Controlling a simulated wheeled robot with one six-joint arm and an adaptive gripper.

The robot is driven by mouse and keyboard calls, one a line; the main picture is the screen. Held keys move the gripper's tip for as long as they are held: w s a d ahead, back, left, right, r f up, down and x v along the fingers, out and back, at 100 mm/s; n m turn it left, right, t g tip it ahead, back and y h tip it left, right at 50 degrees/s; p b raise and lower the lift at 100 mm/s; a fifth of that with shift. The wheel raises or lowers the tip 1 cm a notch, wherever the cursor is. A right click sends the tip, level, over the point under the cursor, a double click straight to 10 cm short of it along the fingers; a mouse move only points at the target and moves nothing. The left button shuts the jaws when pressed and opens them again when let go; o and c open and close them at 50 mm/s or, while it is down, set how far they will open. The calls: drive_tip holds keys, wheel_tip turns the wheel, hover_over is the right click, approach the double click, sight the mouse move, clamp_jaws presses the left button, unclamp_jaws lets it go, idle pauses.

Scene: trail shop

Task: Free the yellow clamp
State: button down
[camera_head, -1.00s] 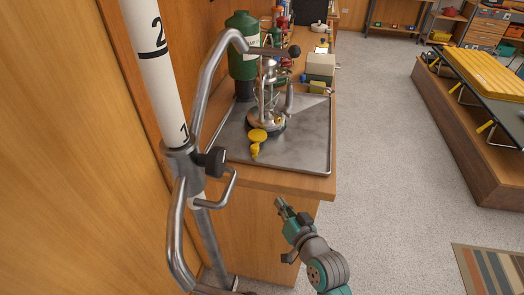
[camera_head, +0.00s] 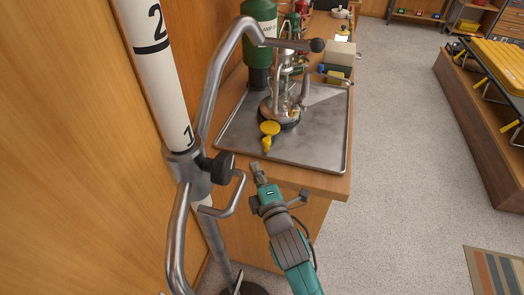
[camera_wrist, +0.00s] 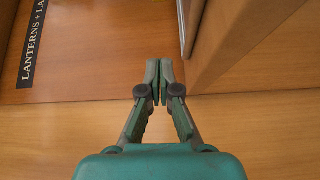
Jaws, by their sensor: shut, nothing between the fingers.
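The yellow clamp (camera_head: 269,133) is small, with a round head and a short tail. In the head view it sits at the front of the base of a metal stove-like device (camera_head: 280,104) on a grey metal tray (camera_head: 315,152). What it grips cannot be made out. My gripper (camera_head: 257,168) is just in front of the counter's near edge, below and apart from the clamp. In the wrist view my gripper (camera_wrist: 160,68) is shut and empty, facing wood panels; the clamp is not in that view.
A white numbered pole (camera_head: 155,60) with curved metal handles (camera_head: 222,75) stands close on the left, its arm reaching above the tray. A green canister (camera_head: 258,45) and boxes (camera_head: 338,54) stand behind. Open floor (camera_head: 405,160) lies to the right.

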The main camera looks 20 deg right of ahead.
sight(259, 155)
drive_tip(key=w, duration=0.9)
drive_tip(key=shift+r, duration=0.1)
drive_tip(key=d, duration=0.2)
drive_tip(key=shift+d, duration=0.3)
drive_tip(key=shift+s+d, duration=0.3)
drive_tip(key=shift+d, duration=0.35)
